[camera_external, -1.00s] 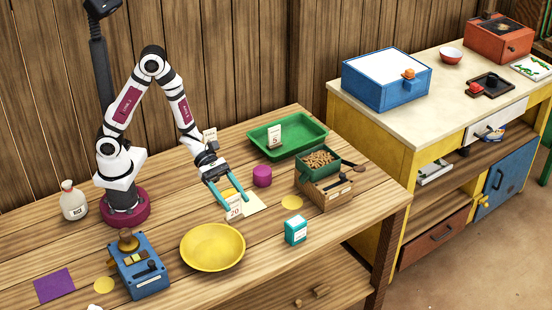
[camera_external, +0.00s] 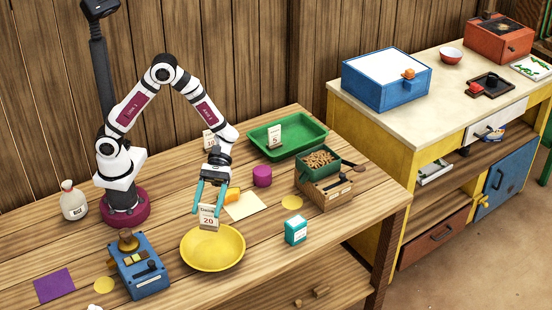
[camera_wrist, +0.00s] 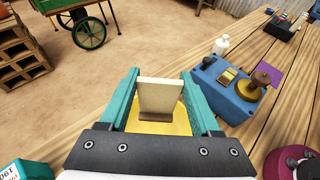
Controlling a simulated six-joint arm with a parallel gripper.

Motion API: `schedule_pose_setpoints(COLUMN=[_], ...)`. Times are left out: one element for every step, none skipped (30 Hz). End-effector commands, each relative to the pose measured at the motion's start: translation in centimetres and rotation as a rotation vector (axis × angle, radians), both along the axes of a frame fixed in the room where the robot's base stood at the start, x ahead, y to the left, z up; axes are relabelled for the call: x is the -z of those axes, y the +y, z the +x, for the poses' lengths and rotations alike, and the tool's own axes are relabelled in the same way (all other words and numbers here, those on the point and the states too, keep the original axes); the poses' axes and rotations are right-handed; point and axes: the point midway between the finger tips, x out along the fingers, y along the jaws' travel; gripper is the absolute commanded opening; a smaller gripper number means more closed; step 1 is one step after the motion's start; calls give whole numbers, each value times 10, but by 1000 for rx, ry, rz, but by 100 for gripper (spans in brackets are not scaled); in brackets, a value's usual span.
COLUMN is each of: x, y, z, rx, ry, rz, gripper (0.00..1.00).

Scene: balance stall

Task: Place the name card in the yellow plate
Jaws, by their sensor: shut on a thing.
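My gripper (camera_external: 208,196) is shut on a white card marked 20 (camera_external: 208,218), which has red and dark print. The card is upright at the back part of the yellow plate (camera_external: 213,254), over its rim. I cannot tell whether its base touches the plate. In the wrist view the card's pale back (camera_wrist: 160,97) stands between the teal fingers, with a brown base below it and part of the yellow plate (camera_wrist: 158,128) behind. Another card (camera_external: 275,134) stands in the green tray, and one more (camera_external: 210,140) stands behind my arm, partly hidden.
A blue scale-like box (camera_external: 141,268) stands left of the plate, and a teal-and-white box (camera_external: 296,230) stands to its right. The green tray (camera_external: 310,130) is at the back.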

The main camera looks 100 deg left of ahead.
Motion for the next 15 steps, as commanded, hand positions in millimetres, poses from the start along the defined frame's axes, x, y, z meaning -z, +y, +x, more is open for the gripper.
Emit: schedule_pose_setpoints(x=[7,12,18,23,28,35,40,45,52,57,62,68,73,77,83], y=[0,0,0,0,0,0,0,0,0,0,0,0,0,0,0], z=[0,0,0,0,0,0,0,0,0,0,0,0,0,0,0], rx=[-3,-3,-3,-4,-5,-5,-5,-5,-6,-7,-6,-7,-7,-7,-7], ry=[4,4,4,5,3,4,4,4,4,5,4,4,3,3,3], rz=[-1,-1,-1,-2,-1,-1,-2,-2,-2,-1,-2,-2,-2,-1,-1], gripper=[0,0,0,0,0,0,0,0,0,0,0,0,0,0,0])
